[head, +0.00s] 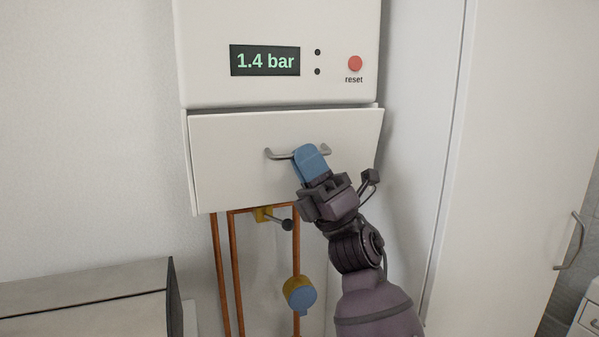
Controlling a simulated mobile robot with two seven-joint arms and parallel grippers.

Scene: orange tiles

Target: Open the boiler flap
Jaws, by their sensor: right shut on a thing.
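The boiler (206,60) hangs on the wall, with a display reading 1.4 bar (265,61) and a red reset button (355,63). Below it is the white boiler flap (232,179), with its top edge tilted a little out from the boiler and a dark gap above it. A grey bar handle (276,155) runs across the flap. My right gripper (309,158) is shut on the middle of the handle; its blue fingers hide that part. My left gripper is not in view.
Copper pipes (236,270) run down below the flap, with a yellow valve with a dark knob (264,215) and a yellow-and-blue fitting (299,294). A tall white door (510,140) stands at the right. A grey worktop (85,290) is at lower left.

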